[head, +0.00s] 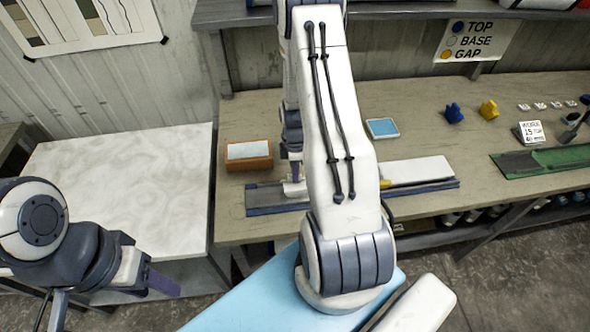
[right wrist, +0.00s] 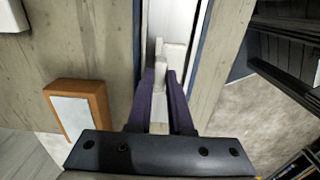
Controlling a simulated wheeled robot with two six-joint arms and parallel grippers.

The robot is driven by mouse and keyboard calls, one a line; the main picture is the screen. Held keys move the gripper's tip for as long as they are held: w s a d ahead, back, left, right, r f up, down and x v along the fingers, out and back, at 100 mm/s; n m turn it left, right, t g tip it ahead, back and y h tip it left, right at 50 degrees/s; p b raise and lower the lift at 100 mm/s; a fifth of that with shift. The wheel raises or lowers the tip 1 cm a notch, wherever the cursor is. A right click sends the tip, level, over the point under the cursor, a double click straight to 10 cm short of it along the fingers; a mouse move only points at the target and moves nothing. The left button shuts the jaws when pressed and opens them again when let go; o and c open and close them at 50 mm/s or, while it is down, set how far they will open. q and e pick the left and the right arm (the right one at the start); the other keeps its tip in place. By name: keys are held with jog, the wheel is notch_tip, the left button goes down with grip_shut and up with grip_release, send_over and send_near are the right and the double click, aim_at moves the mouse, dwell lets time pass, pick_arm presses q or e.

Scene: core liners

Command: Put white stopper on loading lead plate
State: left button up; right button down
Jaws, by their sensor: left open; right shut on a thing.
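The white stopper (right wrist: 159,55) is a small white piece between the dark purple fingers of my right gripper (right wrist: 165,85) in the right wrist view. My right gripper is shut on it. In the head view the stopper (head: 294,188) shows at the left part of a long blue-edged rail (head: 265,199), partly hidden by my right arm. The stopper is over or on the rail's pale channel; I cannot tell if it touches. I cannot clearly make out which part is the lead plate. My left gripper (head: 150,283) is open and empty, low at the left, away from the bench.
An orange block with a pale top (head: 248,155) stands behind the rail's left end. A white piece (head: 418,170) lies along the rail's right part. A blue-topped pad (head: 382,128), blue and yellow pieces and a green tray (head: 540,160) are further right. A white marble table (head: 125,180) is left.

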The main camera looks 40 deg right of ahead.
jog(key=shift+f, duration=0.15)
jog(key=c, duration=0.8)
grip_release()
jog(key=shift+c, duration=0.2)
